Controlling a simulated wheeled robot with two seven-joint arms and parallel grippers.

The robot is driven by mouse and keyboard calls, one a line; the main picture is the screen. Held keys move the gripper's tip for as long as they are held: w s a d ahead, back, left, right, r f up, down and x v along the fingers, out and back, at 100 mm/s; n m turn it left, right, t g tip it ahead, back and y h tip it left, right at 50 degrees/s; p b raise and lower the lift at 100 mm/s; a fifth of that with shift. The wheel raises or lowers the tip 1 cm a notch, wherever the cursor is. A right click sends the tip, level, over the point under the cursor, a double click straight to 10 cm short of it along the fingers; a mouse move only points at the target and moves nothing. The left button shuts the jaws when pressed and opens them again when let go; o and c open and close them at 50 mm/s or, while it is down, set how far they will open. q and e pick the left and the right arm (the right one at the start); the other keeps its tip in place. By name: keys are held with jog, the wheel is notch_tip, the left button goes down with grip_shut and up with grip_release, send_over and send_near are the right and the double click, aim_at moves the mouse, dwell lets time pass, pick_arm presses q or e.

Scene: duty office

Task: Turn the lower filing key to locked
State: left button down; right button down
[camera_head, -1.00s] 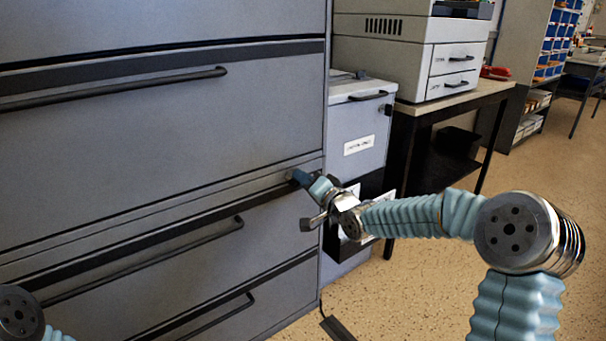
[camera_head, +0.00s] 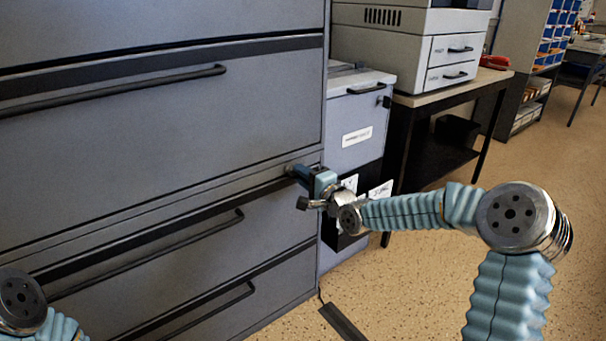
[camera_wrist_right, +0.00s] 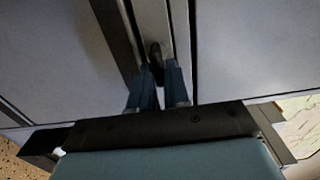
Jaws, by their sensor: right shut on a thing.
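The grey filing cabinet (camera_head: 170,130) fills the left of the head view. My right gripper (camera_head: 292,170) is at the strip between two drawers, near the cabinet's right edge. In the right wrist view, the fingers (camera_wrist_right: 158,80) are shut on a small dark key (camera_wrist_right: 155,52) at that strip. The fingers hide most of the key, and I cannot tell which way it is turned. My left gripper is not in view; only part of my left arm shows at the lower left.
Long dark drawer handles (camera_head: 150,262) stick out from the cabinet. A smaller grey cabinet (camera_head: 362,115) stands to its right, then a table with a printer (camera_head: 410,45). The speckled floor (camera_head: 420,290) at the lower right is clear, apart from a dark strip (camera_head: 342,322).

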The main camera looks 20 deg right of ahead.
dwell(0.4)
jog(key=c, duration=1.2)
grip_release()
jog(key=p+v, duration=0.1)
jog(key=v, duration=1.2)
jog(key=shift+s+d, duration=0.1)
jog(key=shift+s, duration=0.25)
